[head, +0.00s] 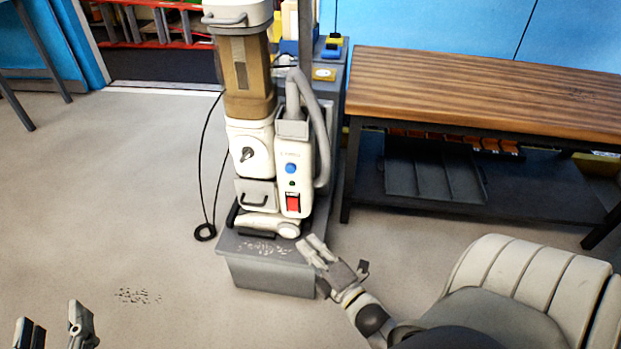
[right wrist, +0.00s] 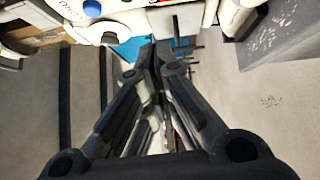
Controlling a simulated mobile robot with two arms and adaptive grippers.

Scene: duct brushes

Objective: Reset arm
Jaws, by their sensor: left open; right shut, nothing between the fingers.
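My right gripper (head: 318,252) is just right of the grey plinth's front corner in the head view, below the cream upright machine (head: 262,150). Its fingers are together and empty. In the right wrist view the closed fingers (right wrist: 155,60) point up the picture toward the machine's lower part. I cannot tell whether they touch anything. My left gripper (head: 55,328) is at the lower left edge of the head view, with its two fingers apart and nothing between them. Only its finger ends show.
The machine stands on a grey plinth (head: 268,275) scattered with light bits. Dark specks (head: 138,295) lie on the floor. A black cable (head: 203,190) hangs left of the machine. A wooden-topped bench (head: 480,90) stands right. The floor at left is mostly clear.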

